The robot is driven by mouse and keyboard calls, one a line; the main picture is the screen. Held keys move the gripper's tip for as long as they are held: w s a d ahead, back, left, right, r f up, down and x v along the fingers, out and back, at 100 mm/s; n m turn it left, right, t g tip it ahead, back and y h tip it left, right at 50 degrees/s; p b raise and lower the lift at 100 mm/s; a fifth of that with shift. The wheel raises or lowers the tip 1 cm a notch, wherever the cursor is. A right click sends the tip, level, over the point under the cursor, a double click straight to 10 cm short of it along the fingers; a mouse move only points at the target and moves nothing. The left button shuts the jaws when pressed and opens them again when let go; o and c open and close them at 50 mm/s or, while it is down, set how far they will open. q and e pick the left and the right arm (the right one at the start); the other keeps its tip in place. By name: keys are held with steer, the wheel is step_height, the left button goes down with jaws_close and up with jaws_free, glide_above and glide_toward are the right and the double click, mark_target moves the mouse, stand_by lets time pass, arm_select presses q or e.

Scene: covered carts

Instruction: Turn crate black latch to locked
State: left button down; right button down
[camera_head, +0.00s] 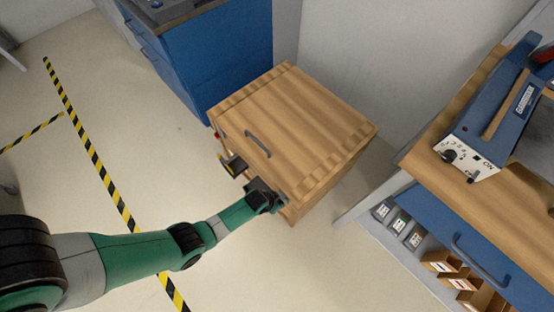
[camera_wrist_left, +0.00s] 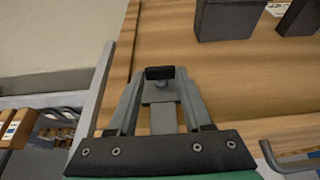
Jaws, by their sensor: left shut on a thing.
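The wooden crate (camera_head: 310,115) stands on the floor, with a dark handle (camera_head: 257,143) on its lid. My left gripper (camera_head: 278,200) is at the crate's near side, by its lower right corner, and hides what it holds in the head view. In the left wrist view the fingers of my left gripper (camera_wrist_left: 158,84) are closed around the small black latch (camera_wrist_left: 159,72) in front of the wood. The latch's bar lies crosswise in that picture. My right gripper is not in view.
A dark block (camera_head: 235,165) sticks out of the crate's near side, left of my gripper; it also shows in the left wrist view (camera_wrist_left: 227,18). A blue cabinet (camera_head: 210,55) stands behind. A wooden-topped workbench (camera_head: 520,195) is at right. Open floor lies left.

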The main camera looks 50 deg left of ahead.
arm_select(q)
steer(key=shift+d+f, duration=0.1)
steer(key=y+b, duration=0.1)
steer(key=y, duration=0.1)
steer(key=d+m+y, duration=0.1)
steer(key=y, duration=0.1)
steer(key=y+b, duration=0.1)
steer(key=y, duration=0.1)
steer(key=shift+w+d+f+b, duration=0.1)
steer(key=shift+d+f+b, duration=0.05)
steer(key=shift+f+b, duration=0.2)
steer(key=shift+r+y, duration=0.15)
steer(key=shift+y, duration=0.15)
stand_by(0.3)
steer(key=shift+c, duration=1.6)
jaws_free()
steer(key=shift+r, duration=0.15)
